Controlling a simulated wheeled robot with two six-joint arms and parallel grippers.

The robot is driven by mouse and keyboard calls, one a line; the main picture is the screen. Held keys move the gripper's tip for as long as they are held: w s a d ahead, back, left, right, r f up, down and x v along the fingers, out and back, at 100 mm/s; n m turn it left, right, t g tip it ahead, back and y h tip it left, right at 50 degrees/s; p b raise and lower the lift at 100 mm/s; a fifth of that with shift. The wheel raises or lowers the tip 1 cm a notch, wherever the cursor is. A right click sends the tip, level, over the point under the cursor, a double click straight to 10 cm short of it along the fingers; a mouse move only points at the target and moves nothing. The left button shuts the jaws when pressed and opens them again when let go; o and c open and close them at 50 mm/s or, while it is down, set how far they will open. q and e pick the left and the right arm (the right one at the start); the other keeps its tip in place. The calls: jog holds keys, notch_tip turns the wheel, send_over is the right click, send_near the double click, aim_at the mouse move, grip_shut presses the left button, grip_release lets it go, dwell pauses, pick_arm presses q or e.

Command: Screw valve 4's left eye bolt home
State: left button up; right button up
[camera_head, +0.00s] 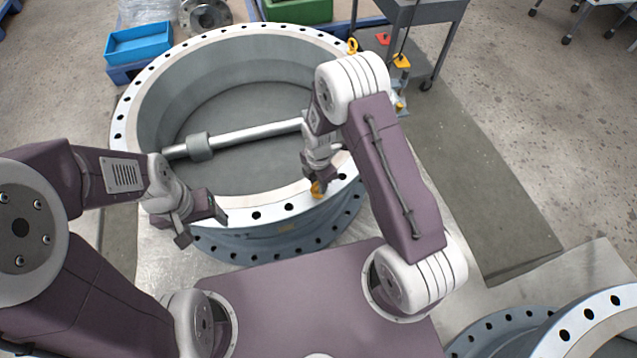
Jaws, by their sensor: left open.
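A large valve body (122,124), a grey-blue ring with a white bolt-holed flange, lies open side up in front of me. A yellow eye bolt (317,190) stands at the near right of its flange. Another yellow eye bolt (352,46) is at the far right of the rim. I cannot read which valve is number 4. My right gripper (324,186) points down at the near eye bolt, its fingers at the bolt; whether they grip it is hidden. My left gripper (203,230) is open and empty beside the near left flange, apart from both bolts.
A shaft (245,134) crosses inside the ring. A grey cart (420,14) and a yellow part (401,61) are at the upper right. A blue bin (139,43) stands at the upper left. Another flanged ring (597,309) is at the lower right.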

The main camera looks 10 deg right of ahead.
grip_shut()
jog(key=shift+m, duration=0.3)
